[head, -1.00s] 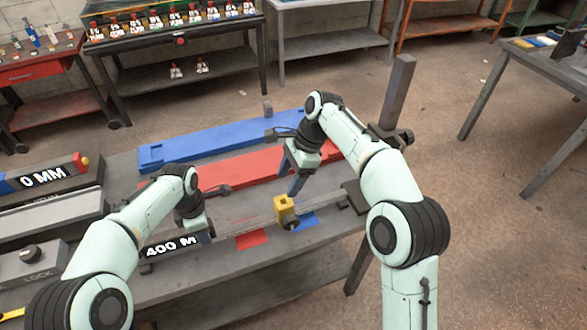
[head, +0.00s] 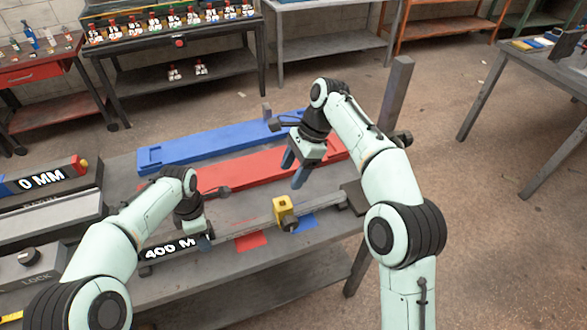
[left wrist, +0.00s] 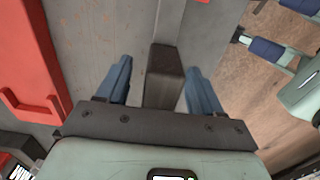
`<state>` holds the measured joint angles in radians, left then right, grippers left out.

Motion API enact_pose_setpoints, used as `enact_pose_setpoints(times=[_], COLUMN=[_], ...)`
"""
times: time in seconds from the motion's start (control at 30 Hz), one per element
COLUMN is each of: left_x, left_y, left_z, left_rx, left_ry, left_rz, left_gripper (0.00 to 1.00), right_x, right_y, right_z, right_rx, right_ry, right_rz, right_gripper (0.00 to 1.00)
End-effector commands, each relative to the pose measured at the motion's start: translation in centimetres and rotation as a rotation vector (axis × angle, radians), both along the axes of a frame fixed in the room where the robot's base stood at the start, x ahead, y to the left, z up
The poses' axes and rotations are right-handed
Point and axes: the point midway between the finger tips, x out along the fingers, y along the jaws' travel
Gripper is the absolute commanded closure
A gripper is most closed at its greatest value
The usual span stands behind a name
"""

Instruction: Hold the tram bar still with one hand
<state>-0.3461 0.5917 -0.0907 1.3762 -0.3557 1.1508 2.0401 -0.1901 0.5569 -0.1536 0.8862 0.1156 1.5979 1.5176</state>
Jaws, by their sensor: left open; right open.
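The grey tram bar (head: 248,224) lies along the front of the bench, with a yellow block (head: 284,212) on it right of its middle. My left gripper (head: 204,242) is low at the bar's left end, beside the "400 M" label. In the left wrist view a dark block (left wrist: 163,78) lies between its two open blue fingers, with gaps on both sides; a grey bar runs on beyond it. My right gripper (head: 292,172) is open and empty, above and behind the yellow block and apart from it.
A red tray (head: 250,172) and a blue tray (head: 205,145) lie behind the bar. Red (head: 250,240) and blue (head: 303,223) patches mark the bench by the bar. A grey post (head: 397,95) rises at the right. A "0 MM" display (head: 42,178) stands at left.

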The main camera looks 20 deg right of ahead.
Motion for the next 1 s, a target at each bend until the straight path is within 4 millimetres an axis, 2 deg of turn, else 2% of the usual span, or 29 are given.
enact_pose_setpoints(times=[0.17, 0.4, 0.6, 0.77, 1.0], left_x=[0.1, 0.1, 0.1, 0.0, 0.0], left_y=[0.0, -0.1, -0.1, 0.0, 0.0], left_z=[2.1, 7.3, 10.6, 11.8, 12.0], left_rx=[-0.002, -0.003, -0.001, -0.001, -0.001], left_ry=[-0.006, -0.006, -0.005, -0.003, -0.001], left_rz=[0.0, -0.001, 0.0, 0.0, -0.001], left_gripper=[0.34, 0.34, 0.34, 0.34, 0.34], right_x=[0.0, 0.0, 0.0, 0.0, 0.0], right_y=[0.0, 0.0, 0.0, 0.0, 0.0], right_z=[0.0, 0.0, 0.0, 0.0, 0.0], right_rx=[0.0, 0.0, 0.0, 0.0, 0.0], right_ry=[0.0, 0.0, 0.0, 0.0, 0.0], right_rz=[0.0, 0.0, 0.0, 0.0, 0.0], right_gripper=[0.38, 0.38, 0.38, 0.38, 0.38])
